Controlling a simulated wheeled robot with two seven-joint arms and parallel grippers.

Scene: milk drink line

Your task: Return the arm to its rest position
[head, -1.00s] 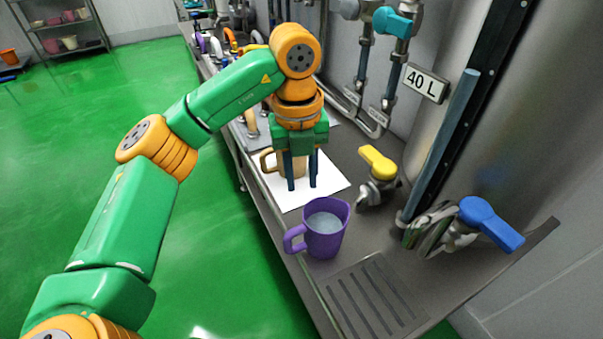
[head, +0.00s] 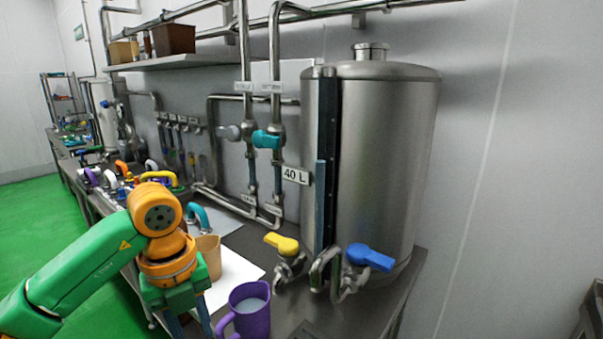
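My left arm comes in from the left, and its gripper (head: 188,323) points down in front of the counter. Its two dark blue fingers are apart with nothing seen between them; the tips are near or past the bottom edge. A tan jug (head: 211,262) stands behind and right of the gripper, partly hidden by it, beside a white sheet (head: 232,273). A purple jug (head: 251,318) with pale liquid inside stands to the right of the gripper, apart from it, its lower part cut off.
A steel tank (head: 385,150) stands at the back right, with a yellow-handled valve (head: 282,244) and a blue-handled valve (head: 370,257) in front. Pipes with a teal valve (head: 267,139) rise behind the counter. Coloured handles crowd the counter's far left. Green floor (head: 35,240) lies open at left.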

